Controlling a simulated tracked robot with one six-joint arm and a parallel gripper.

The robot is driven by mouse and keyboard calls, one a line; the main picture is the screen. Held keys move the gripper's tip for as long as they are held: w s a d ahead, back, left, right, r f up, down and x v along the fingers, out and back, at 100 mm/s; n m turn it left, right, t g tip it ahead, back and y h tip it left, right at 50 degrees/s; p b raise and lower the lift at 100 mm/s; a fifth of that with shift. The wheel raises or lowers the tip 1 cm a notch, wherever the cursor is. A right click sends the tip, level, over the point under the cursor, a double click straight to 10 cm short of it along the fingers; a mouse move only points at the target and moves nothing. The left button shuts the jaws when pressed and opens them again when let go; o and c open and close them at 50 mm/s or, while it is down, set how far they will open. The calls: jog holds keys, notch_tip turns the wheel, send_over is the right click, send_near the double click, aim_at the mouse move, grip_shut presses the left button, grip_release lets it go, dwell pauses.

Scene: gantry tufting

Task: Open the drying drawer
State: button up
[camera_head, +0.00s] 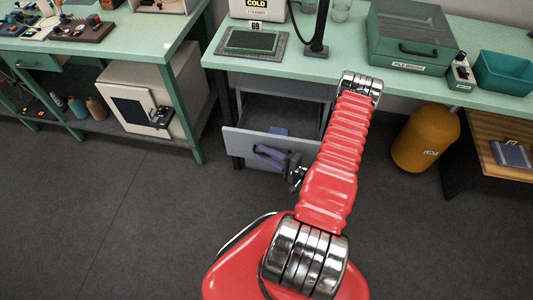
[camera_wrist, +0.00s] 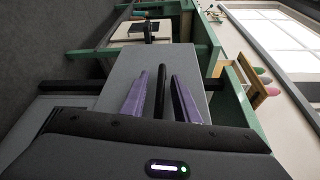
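The drying drawer (camera_head: 242,143) is a grey drawer under the middle bench. It stands pulled out, with its inside in view from above and a small blue item (camera_head: 279,131) in it. Its grey front also fills the middle of the wrist view (camera_wrist: 112,88). My gripper (camera_head: 262,152) is at the drawer front, with purple fingers. In the wrist view the fingers (camera_wrist: 160,98) stand apart, with a dark bar, seemingly the handle (camera_wrist: 160,90), between them. Gaps show beside the bar, so the fingers look open around it. My red arm hides the drawer's right end.
The green bench top (camera_head: 345,72) is above the drawer, carrying a green case (camera_head: 410,35) and a teal bin (camera_head: 505,70). An orange cylinder (camera_head: 425,138) stands to the right. A white cabinet (camera_head: 125,85) sits under the left bench. The floor (camera_head: 110,220) in front is clear.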

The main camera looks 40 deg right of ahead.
jog(key=shift+w, duration=0.1)
grip_shut()
dwell(0.3)
dwell(0.4)
